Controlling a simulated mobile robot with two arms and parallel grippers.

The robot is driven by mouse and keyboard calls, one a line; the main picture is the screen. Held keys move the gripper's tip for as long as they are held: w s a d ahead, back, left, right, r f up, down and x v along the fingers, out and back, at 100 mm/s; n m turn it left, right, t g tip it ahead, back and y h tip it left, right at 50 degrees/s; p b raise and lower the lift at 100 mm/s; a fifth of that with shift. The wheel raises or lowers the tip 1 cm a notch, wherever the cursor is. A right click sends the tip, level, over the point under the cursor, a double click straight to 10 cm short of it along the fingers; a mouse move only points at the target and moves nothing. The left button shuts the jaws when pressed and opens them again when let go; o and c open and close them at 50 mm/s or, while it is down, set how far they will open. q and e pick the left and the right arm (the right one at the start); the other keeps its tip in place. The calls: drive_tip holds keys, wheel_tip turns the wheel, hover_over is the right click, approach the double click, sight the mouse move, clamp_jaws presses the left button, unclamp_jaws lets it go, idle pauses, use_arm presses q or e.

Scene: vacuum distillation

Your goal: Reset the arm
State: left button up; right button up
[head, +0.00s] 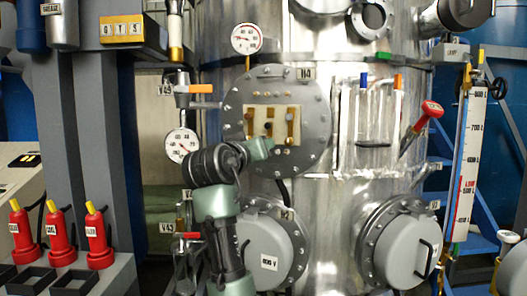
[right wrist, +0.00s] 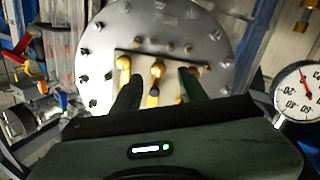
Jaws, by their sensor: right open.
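My right arm rises from the bottom of the head view. Its gripper (head: 262,148) is at the lower part of a round bolted flange marked N4 (head: 237,125), in front of a cream panel (head: 280,112) with brass handles. In the right wrist view the right gripper (right wrist: 158,93) is open, its two dark fingers pointing at the panel. A middle brass handle (right wrist: 155,80) shows between the fingers; I cannot tell whether they touch it. Another brass handle (right wrist: 123,64) is beside the left finger. My left gripper is not in view.
Close around the arm are a lower dial gauge (head: 182,146), an orange-handled valve (head: 202,89), a red-handled lever (head: 431,109) and two round hatches (head: 265,262) (head: 403,262). Red bottles (head: 60,235) stand at left. A level scale (head: 467,165) is at right.

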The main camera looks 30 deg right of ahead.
drive_tip(key=shift+s+a, duration=0.5)
